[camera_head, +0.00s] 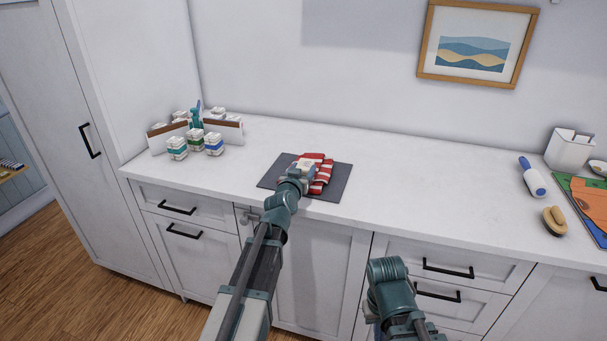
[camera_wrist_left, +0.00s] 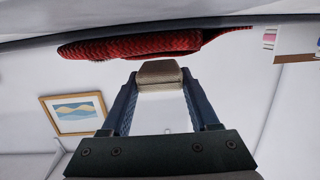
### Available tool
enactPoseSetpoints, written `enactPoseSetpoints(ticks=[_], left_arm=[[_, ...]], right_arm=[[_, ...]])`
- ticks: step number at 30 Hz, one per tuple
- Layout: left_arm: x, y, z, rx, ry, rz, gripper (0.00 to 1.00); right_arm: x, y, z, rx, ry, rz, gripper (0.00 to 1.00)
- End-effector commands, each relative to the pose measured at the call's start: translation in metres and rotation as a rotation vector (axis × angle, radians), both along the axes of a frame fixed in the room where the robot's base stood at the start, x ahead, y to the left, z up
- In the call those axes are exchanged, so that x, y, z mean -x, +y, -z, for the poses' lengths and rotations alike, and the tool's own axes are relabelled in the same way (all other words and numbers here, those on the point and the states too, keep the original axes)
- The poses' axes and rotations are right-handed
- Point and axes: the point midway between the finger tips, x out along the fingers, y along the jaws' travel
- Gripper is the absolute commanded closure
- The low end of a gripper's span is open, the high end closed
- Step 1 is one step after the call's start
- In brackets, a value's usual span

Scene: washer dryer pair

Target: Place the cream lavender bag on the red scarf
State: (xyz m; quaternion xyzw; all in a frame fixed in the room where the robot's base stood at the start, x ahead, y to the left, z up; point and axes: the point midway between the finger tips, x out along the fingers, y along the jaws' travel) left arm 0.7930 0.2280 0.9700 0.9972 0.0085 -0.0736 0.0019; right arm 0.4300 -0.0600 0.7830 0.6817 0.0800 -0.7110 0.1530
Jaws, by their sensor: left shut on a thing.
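The red scarf (camera_head: 325,172), striped with white, lies folded on a dark grey mat (camera_head: 343,187) on the counter. It shows as a red band in the left wrist view (camera_wrist_left: 150,43), where the picture is upside down. My left gripper (camera_wrist_left: 158,82) is shut on the cream lavender bag (camera_wrist_left: 158,70), holding it between the fingertips. In the head view the gripper (camera_head: 299,172) is over the left part of the scarf. The bag is right by the scarf; I cannot tell if they touch. My right arm is low in front of the drawers, its gripper out of sight.
Several small boxes (camera_head: 196,141) and an organiser (camera_head: 222,128) stand at the back left. A blue-white bottle (camera_head: 532,177), a brush (camera_head: 555,221), a white holder (camera_head: 570,149) and a colourful board (camera_head: 590,200) are at the right. The counter between is clear.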

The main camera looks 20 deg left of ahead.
Motion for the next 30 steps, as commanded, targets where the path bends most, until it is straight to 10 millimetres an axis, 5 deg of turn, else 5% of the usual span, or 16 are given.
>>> enactPoseSetpoints(ticks=[1, 2, 7, 17, 30], left_arm=[[0.001, 0.0, 0.0, -0.001, 0.003, 0.001, 0.91], [0.001, 0.0, 0.0, -0.001, 0.003, 0.002, 0.37], [0.001, 0.0, 0.0, 0.0, 0.002, 0.001, 0.08], [0.004, 0.0, -0.001, 0.0, 0.002, 0.001, 0.08], [0.084, -0.002, -0.013, -0.001, 0.002, 0.001, 0.08]], right_arm=[[0.0, 0.0, -0.001, 0.0, 0.0, 0.0, 1.0], [0.0, 0.0, -0.001, 0.0, 0.0, 0.0, 1.0], [0.0, 0.0, -0.001, 0.0, 0.0, 0.0, 1.0], [0.0, 0.0, -0.002, 0.0, 0.0, 0.0, 1.0], [0.0, 0.0, -0.014, 0.0, 0.0, 0.0, 1.0]])
